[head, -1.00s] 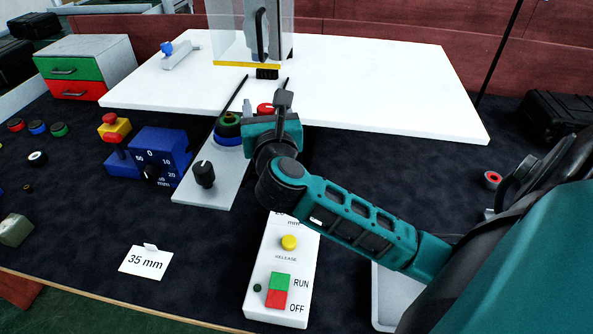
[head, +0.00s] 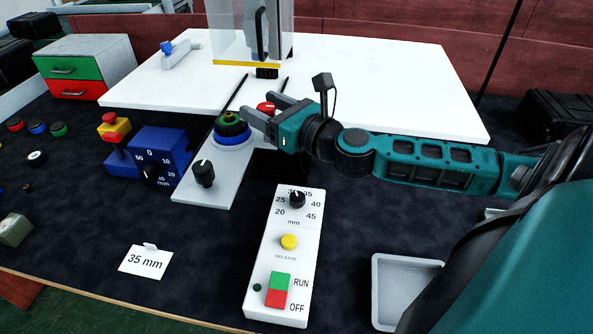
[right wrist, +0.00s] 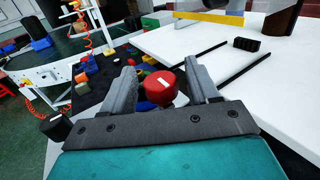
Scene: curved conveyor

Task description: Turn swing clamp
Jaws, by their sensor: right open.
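A red round knob with a white mark (head: 266,107) stands at the far end of a light grey plate (head: 215,187); I take it as the swing clamp's top. A green and dark ring (head: 232,123) on a blue ring (head: 232,139) is beside it. My right gripper (head: 257,107) comes in from the right, open, its fingers on either side of the red knob. In the right wrist view, the knob (right wrist: 161,88) shows between the open fingers (right wrist: 160,72), with a gap on each side. What lies below the knob is hidden. My left gripper is not in view.
A black knob (head: 204,173) rises from the grey plate's near part. A blue dial box (head: 165,150) stands at its left. A white control box (head: 287,260) stands in front, with a grey tray (head: 400,262) at its right. A white board (head: 390,90) lies behind.

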